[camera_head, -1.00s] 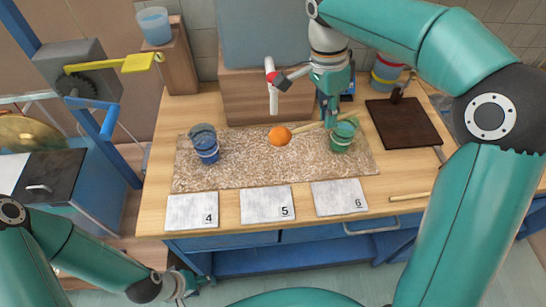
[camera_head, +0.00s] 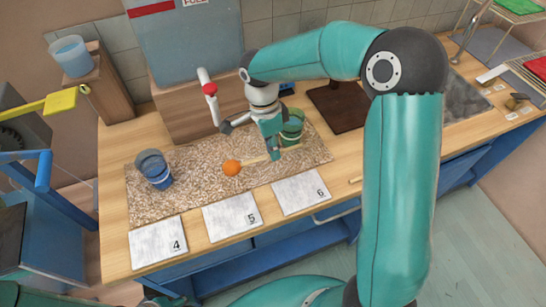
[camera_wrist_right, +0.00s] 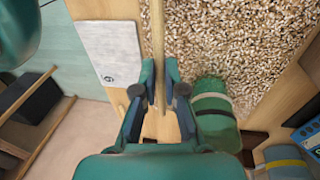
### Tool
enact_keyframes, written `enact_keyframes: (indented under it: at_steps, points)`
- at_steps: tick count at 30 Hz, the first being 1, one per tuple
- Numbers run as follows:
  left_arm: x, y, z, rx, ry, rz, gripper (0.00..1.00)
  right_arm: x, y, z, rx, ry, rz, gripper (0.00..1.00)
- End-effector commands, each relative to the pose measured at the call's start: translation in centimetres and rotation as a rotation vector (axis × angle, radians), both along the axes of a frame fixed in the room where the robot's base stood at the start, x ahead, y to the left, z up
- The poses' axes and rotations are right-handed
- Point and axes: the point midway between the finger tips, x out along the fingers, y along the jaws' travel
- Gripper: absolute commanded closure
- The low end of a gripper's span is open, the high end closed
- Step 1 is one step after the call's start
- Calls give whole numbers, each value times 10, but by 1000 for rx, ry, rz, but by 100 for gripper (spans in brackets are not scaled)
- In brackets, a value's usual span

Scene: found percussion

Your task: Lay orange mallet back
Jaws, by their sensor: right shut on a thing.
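My right gripper (camera_head: 274,152) is shut on the pale wooden handle of the orange mallet, low over the speckled mat (camera_head: 197,200). The mallet's round orange head (camera_head: 232,168) points left in the head view. Its handle passes between the fingers toward the right. In the right wrist view the handle (camera_wrist_right: 158,35) runs up from between the fingertips (camera_wrist_right: 160,92), and the head is out of frame. I cannot tell whether the mallet touches the mat. My left gripper is outside the picture.
A green cup (camera_head: 292,125) stands close beside the right gripper, and shows in the wrist view (camera_wrist_right: 213,110). A blue cup (camera_head: 153,168) stands at the mat's left. Cards 4 (camera_head: 157,243), 5 (camera_head: 232,214) and 6 (camera_head: 299,192) line the front. A dark board (camera_head: 338,106) lies behind right.

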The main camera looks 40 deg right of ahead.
Motion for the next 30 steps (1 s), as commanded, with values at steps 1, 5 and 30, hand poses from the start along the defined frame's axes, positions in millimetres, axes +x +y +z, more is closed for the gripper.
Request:
enact_keyframes:
  at_steps: [1, 5, 30]
  points:
    - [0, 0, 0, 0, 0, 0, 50, 0, 0, -2, 0, 0, -1, 100]
    - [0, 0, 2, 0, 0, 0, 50, -1, 0, -14, 0, 2, -1, 100]
    - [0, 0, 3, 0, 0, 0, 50, 0, 0, -46, 1, -1, -1, 65]
